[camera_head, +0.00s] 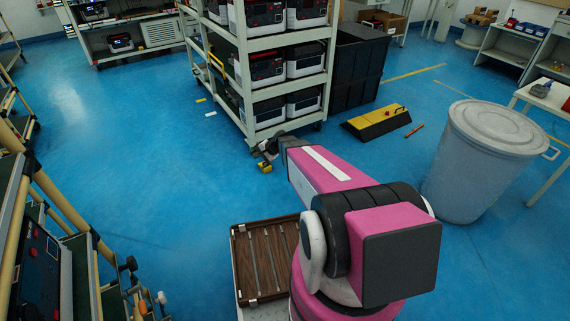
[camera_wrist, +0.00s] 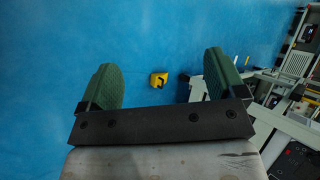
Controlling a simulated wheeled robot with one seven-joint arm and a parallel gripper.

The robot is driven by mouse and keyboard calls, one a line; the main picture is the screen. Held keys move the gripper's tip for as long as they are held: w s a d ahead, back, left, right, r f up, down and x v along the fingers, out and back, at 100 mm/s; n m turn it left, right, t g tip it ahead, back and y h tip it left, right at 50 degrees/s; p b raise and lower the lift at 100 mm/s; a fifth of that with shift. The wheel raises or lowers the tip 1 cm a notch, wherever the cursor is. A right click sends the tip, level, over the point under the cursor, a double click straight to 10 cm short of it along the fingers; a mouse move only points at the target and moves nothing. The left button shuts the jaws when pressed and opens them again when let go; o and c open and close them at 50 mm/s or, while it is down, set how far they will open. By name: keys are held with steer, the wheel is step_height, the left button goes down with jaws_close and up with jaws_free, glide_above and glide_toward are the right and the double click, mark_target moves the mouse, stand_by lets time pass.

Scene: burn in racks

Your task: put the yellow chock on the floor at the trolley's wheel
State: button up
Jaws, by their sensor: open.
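The yellow chock (camera_head: 264,168) lies on the blue floor near the bottom corner of the grey trolley (camera_head: 284,130). In the wrist view the chock (camera_wrist: 158,79) shows small between my two green fingers, on the floor beyond them and apart from both. My gripper (camera_head: 267,150) is open and empty, and in the head view it appears just above the chock. The trolley (camera_wrist: 283,113) stands to the right in the wrist view. The wheel at its near corner is largely hidden by my gripper in the head view; a wheel shows at its right corner (camera_head: 317,126).
A black bin (camera_head: 358,68) stands behind the trolley. A yellow and black ramp-like block (camera_head: 376,123) and an orange stick (camera_head: 414,130) lie on the floor to the right. A large grey barrel (camera_head: 480,165) stands further right.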

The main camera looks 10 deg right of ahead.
steer(key=s+d+r+n+g+h, duration=0.1)
steer(key=s+d+r+n+h, duration=0.2)
steer(key=s+r, duration=0.4)
steer(key=s+d+r+n+g+h, duration=0.2)
steer(key=s+d+r+n+h, duration=0.2)
steer(key=s, duration=1)
step_height(320, 180, up, 3)
steer(key=shift+s+d+r+n+g+h, duration=0.15)
steer(key=shift+s+d+n+g+h, duration=0.25)
steer(key=shift+n, duration=0.5)
